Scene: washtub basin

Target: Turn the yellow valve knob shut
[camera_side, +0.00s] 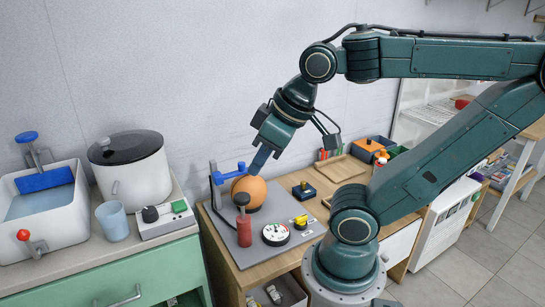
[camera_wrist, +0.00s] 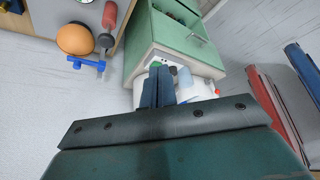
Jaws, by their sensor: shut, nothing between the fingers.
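A small yellow knob-like piece (camera_side: 300,221) with a dark part sits near the right edge of a grey board (camera_side: 234,242); I take it for the yellow valve knob, but its turn position is too small to read. My gripper (camera_side: 256,168) is shut and empty, pointing down just above an orange ball (camera_side: 252,189), well to the left of and above the yellow piece. I cannot tell whether the tips touch the ball. In the wrist view my shut fingers (camera_wrist: 158,86) show over the area of the green cabinet; the yellow piece is not clearly seen there.
A blue tap-like handle (camera_side: 229,174), a red cylinder (camera_side: 243,232) and a white round dial (camera_side: 276,234) crowd the board. A blue-black block (camera_side: 304,191) stands beyond the yellow piece. At left are a white basin (camera_side: 70,240), a pot (camera_side: 132,175) and a cup (camera_side: 112,220).

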